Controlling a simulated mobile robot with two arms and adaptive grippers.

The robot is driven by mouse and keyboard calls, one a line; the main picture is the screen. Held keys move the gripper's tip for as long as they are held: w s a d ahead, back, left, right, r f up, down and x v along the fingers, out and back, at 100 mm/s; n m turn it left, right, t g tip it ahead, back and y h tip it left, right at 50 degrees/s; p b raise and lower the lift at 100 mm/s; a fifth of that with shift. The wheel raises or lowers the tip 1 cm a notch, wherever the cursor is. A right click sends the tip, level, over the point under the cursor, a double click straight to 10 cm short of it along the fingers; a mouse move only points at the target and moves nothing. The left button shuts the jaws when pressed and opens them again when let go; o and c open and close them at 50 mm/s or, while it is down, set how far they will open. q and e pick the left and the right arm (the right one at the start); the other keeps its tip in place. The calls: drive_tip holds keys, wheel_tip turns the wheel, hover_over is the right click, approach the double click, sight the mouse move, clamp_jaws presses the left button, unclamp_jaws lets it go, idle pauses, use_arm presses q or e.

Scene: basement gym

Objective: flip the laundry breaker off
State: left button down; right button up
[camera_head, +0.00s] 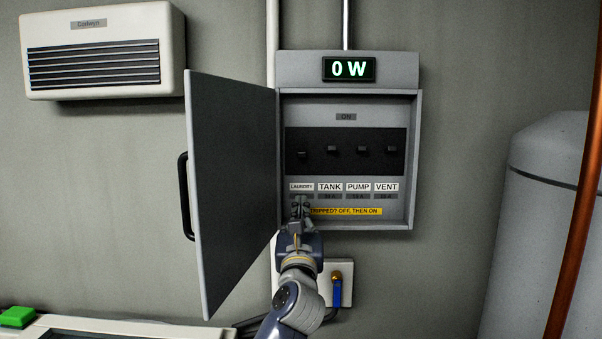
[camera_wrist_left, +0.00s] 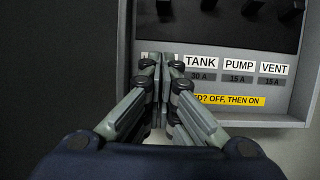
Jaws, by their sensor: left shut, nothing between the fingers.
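The breaker panel (camera_head: 412,160) is open on the wall. The laundry breaker (camera_head: 302,154) is the leftmost of the black switches, above the LAUNDRY label (camera_head: 301,187). Its lever sits slightly lower than those of the tank (camera_head: 332,149), pump (camera_head: 362,149) and vent (camera_head: 390,149) breakers. My left gripper (camera_head: 300,203) is shut and empty in front of the LAUNDRY label, below the lever. In the left wrist view its closed fingertips (camera_wrist_left: 161,62) cover most of that label, and the laundry lever (camera_wrist_left: 164,9) shows at the top edge. My right gripper is not in view.
The panel door (camera_head: 235,180) stands open to the left of my left arm. The display (camera_head: 349,69) reads 0 W. A socket box with a blue-handled plug (camera_head: 338,290) is below the panel. A grey tank (camera_head: 545,220) and copper pipe (camera_head: 580,200) stand right.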

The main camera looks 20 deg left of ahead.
sight(302, 153)
use_arm(q)
drive_tip(key=p+x, duration=0.1)
drive_tip(key=x, duration=0.6)
drive_tip(key=shift+w+a+r+p, duration=0.15)
drive_tip(key=shift+w+r+p, duration=0.1)
drive_tip(key=shift+p, duration=0.15)
drive_tip(key=shift+w+r+p, duration=0.15)
drive_tip(key=shift+r+p, duration=0.25)
drive_tip(key=shift+r, duration=0.15)
drive_tip(key=shift+w+r+p, duration=0.2)
drive_tip(key=shift+r+p, duration=0.2)
drive_tip(key=shift+r, duration=0.2)
drive_tip(key=shift+s+r+p, duration=0.3)
drive_tip(key=shift+r+p, duration=0.15)
drive_tip(key=shift+r, duration=0.45)
drive_tip(key=shift+w+f, duration=0.15)
